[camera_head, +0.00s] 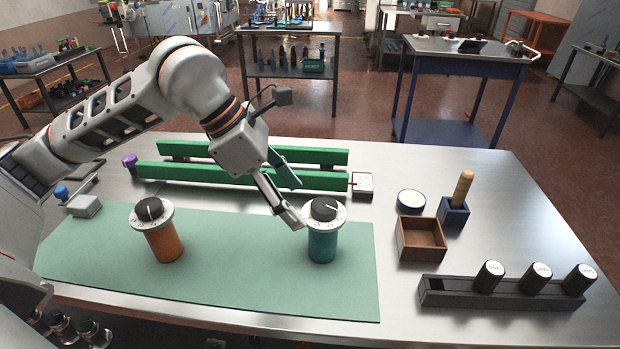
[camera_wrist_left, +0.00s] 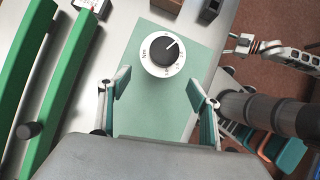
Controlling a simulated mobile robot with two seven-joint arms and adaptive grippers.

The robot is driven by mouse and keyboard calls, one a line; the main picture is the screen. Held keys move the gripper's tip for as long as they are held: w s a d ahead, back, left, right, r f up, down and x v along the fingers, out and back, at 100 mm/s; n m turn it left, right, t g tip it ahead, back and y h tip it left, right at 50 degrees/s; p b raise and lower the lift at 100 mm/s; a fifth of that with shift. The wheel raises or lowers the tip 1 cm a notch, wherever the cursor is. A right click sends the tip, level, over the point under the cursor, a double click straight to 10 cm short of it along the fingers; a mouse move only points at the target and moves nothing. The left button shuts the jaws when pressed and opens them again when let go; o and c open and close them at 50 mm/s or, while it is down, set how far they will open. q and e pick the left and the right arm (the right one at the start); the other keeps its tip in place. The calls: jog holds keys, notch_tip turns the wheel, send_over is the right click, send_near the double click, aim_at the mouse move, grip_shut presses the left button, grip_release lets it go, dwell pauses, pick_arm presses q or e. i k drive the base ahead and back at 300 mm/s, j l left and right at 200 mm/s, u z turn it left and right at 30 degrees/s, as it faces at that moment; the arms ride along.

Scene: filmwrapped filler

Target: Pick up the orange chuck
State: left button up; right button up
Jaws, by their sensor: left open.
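The orange chuck (camera_head: 166,245), with a white dial collar and black knob on top, stands on the left part of the green mat (camera_head: 235,270). A teal chuck (camera_head: 322,248) of the same shape stands near the mat's right end. My left gripper (camera_head: 293,203) is open and empty, beside and slightly above the teal chuck's top. In the left wrist view, one chuck's dial (camera_wrist_left: 163,48) lies ahead of the open left fingers (camera_wrist_left: 158,80); its body is hidden, but the surroundings fit the teal chuck. A pale jointed part at that view's right looks like my right arm; its jaws are unclear.
Green rails (camera_head: 240,178) run behind the mat. To the right are a brown open box (camera_head: 421,240), a blue holder (camera_head: 453,214) with a wooden handle, a white round disc (camera_head: 411,200) and a dark rack (camera_head: 500,294) with several black cylinders. The mat between the chucks is clear.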

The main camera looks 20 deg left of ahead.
aim_at(160, 234)
jog(key=k, duration=1)
